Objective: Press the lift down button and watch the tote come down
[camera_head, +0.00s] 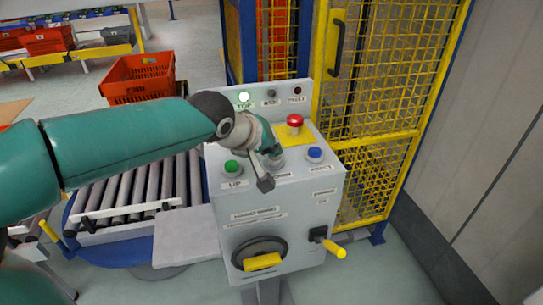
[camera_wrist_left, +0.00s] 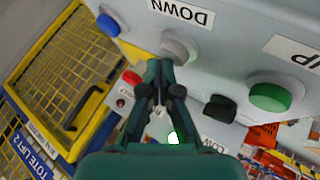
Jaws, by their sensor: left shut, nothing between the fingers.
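The grey control box (camera_head: 280,225) stands in the middle of the head view. My left gripper (camera_head: 268,168) is shut and empty over its sloped top, between the green UP button (camera_head: 231,168) and a blue button (camera_head: 314,153). The gripper partly covers the grey DOWN button in the head view. In the left wrist view the DOWN button (camera_wrist_left: 180,46) is right at my closed fingertips (camera_wrist_left: 160,66); I cannot tell whether they touch. Orange shows behind the mesh in the lift (camera_head: 278,45); I cannot make out a tote there.
A red mushroom button (camera_head: 295,121) on a yellow plate is behind the gripper. A yellow mesh cage (camera_head: 375,110) stands to the right. A roller conveyor (camera_head: 130,190) runs at left, with an orange tote (camera_head: 140,78) beyond it. A yellow-handled lever (camera_head: 333,248) sticks out in front.

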